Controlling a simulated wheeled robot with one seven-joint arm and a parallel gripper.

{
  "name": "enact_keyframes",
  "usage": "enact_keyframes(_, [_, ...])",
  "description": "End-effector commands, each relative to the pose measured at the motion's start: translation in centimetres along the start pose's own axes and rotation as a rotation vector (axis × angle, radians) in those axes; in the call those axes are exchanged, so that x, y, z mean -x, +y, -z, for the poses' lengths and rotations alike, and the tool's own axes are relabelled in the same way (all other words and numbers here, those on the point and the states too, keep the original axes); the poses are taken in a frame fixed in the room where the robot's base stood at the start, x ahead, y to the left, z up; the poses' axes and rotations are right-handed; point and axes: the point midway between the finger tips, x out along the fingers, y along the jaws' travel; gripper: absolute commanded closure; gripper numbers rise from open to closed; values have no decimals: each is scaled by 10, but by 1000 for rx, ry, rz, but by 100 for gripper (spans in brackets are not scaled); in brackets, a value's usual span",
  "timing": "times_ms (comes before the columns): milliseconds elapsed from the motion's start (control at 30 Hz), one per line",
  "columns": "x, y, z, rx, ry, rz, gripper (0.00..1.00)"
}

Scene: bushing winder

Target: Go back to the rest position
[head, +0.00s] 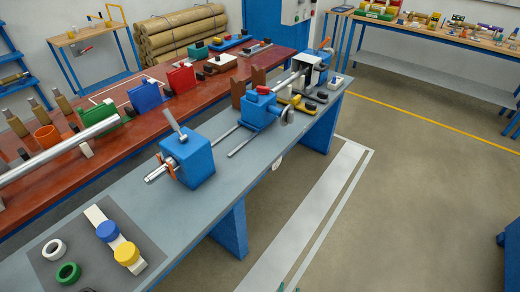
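Two small teal tips, which look like the fingertips of my gripper (289,288), poke up at the bottom edge, right of the grey bench. They stand a little apart, with only floor seen between them. The rest of the gripper is below the frame. It is apart from the bench and everything on it. The winder stands on the grey bench (255,170): a blue headstock block (188,158) with a lever, rails, and a blue tailstock (260,109) with a red knob farther back.
A dark mat (147,222) at the bench's near end holds white and green rings and blue and yellow knobs. A red bench (135,135) with bins and parts runs behind. A steel bar (60,155) crosses the left. Open floor (410,200) lies to the right.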

Motion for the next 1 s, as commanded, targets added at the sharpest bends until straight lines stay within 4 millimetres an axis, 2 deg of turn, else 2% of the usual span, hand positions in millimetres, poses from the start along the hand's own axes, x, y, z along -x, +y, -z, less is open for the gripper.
enact_keyframes(33, [22, -1, -6, 22, 11, 23, 61])
enact_keyframes(100, [49, -5, -9, 53, 32, 57, 61])
enact_keyframes(367, [154, -22, -2, 144, 127, 166, 61])
enact_keyframes(533, [225, -35, 16, 185, 196, 221, 61])
enact_keyframes(700, [292, -46, 44, 213, 272, 257, 61])
enact_keyframes(833, [331, -52, 68, 224, 321, 269, 61])
enact_keyframes(1000, [358, -56, 87, 230, 358, 272, 61])
